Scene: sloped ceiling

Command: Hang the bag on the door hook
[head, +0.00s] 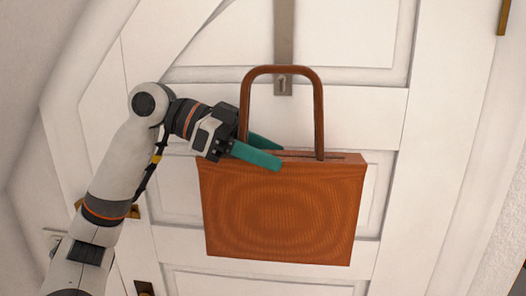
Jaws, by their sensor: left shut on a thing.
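The brown bag (282,210) is upright in front of the white door (350,110), its stiff arched handle (319,110) pointing up. My left gripper (268,152), with teal fingers, is shut on the left leg of the handle, just above the bag's top edge. The door hook (284,35) is a grey metal strip running down the door from the top of the picture. Its lower end shows inside the handle loop, and the handle's top crosses in front of the strip. I cannot tell whether the handle touches the hook. My right gripper is not in view.
The panelled door fills the background. A sloped pale wall (30,90) is on the left. The space right of the bag is clear.

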